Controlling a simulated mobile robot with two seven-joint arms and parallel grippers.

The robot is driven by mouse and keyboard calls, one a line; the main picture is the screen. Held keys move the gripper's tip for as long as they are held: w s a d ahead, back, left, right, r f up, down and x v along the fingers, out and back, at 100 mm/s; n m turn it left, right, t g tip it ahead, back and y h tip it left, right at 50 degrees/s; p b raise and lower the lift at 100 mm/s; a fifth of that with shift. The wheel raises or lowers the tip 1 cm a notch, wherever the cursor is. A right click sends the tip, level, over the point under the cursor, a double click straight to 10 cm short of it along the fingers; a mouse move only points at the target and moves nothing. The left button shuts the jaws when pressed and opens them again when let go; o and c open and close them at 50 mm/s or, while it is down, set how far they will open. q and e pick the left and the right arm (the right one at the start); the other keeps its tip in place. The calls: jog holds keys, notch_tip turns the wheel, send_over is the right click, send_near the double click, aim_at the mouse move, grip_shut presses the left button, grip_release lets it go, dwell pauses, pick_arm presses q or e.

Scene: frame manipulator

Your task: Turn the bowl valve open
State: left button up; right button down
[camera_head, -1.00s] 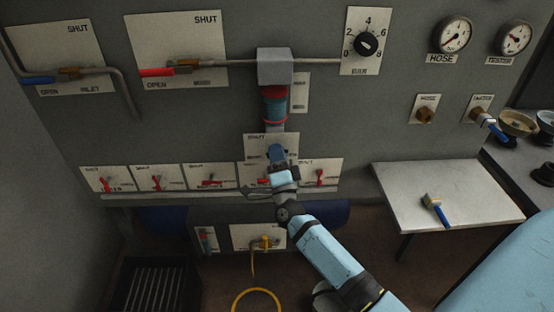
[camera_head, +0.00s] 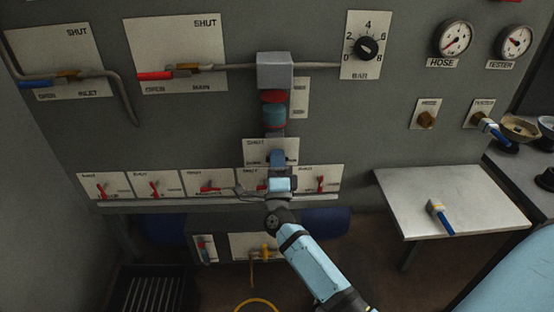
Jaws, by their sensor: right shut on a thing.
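The bowl valve's plate (camera_head: 251,155), marked SHUT at its top, is on the grey panel below a red and teal bowl (camera_head: 274,114). A blue part (camera_head: 277,157), which looks like the valve's lever, shows against the plate. My right gripper (camera_head: 278,173) reaches up from below and is shut on this lever. The fingers are small and dark, and the wrist hides the lower end of the lever and part of the row of plates behind. The lever's exact angle is hard to tell. My left gripper is not in view.
Small plates with red levers (camera_head: 155,188) run along both sides of my right wrist, above a narrow ledge. A yellow valve (camera_head: 265,252) is below. Inlet (camera_head: 40,82) and main (camera_head: 155,75) levers are upper left.

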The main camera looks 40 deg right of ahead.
jog(key=c, duration=1.5)
grip_release()
jog(key=shift+o, duration=0.6)
jog(key=v, duration=0.7)
jog(key=shift+s, duration=0.2)
jog(key=shift+f, duration=0.1)
